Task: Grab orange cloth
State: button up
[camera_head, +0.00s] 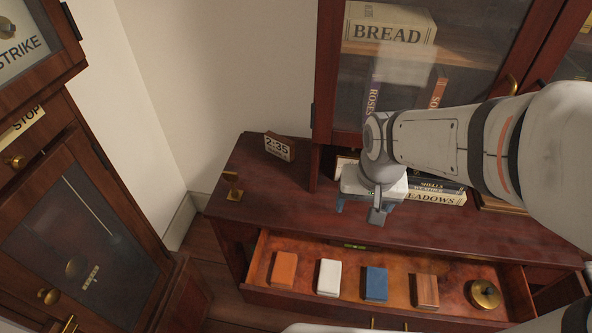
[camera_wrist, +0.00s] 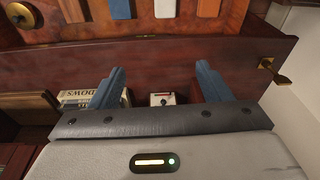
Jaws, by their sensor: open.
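An orange folded piece, which looks like the orange cloth (camera_head: 284,268), lies at the left end of the open drawer (camera_head: 390,308). In the wrist view the orange cloth (camera_wrist: 208,7) is at the top edge, partly cut off. My gripper (camera_head: 360,210) is over the cabinet top, behind the drawer and to the right of the cloth. In the wrist view my gripper (camera_wrist: 160,72) has its two blue fingers wide apart with nothing held between them. The fingers are apart from the cloth.
Beside the cloth lie a white piece (camera_head: 329,277), a blue piece (camera_head: 376,284), a wooden block (camera_head: 425,291) and a round brass item (camera_head: 484,294). A small white device (camera_wrist: 162,99) shows between my fingers.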

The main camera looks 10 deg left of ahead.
jog(key=o, duration=0.3)
jog(key=shift+g, duration=0.5)
jog(key=a+f+b, duration=0.1)
jog(key=a+f, duration=0.2)
jog(key=f, duration=0.2)
jog(key=w+a+f+b, duration=0.1)
jog(key=a+f+b, duration=0.1)
jog(key=f, duration=0.4)
jog(key=w+a+f+b, duration=0.1)
jog(key=a+f+b, duration=0.1)
jog(key=a+f, duration=0.2)
jog(key=shift+w+a+f, duration=0.2)
jog(key=shift+a+f, duration=0.15)
jog(key=shift+f, duration=0.35)
jog(key=b, duration=0.4)
send_over(283, 273)
jog(key=shift+m+g, duration=0.3)
jog(key=shift+g, duration=0.1)
jog(key=f, duration=1.2)
jog(key=shift+d+f, duration=0.1)
jog(key=shift+d, duration=0.15)
jog(key=f, duration=0.3)
jog(key=f+b, duration=0.1)
jog(key=f, duration=0.2)
jog(key=f+b, duration=0.1)
jog(key=f, duration=0.2)
jog(key=shift+a, duration=0.3)
jog(key=shift+r, duration=0.1)
jog(key=c, duration=1)
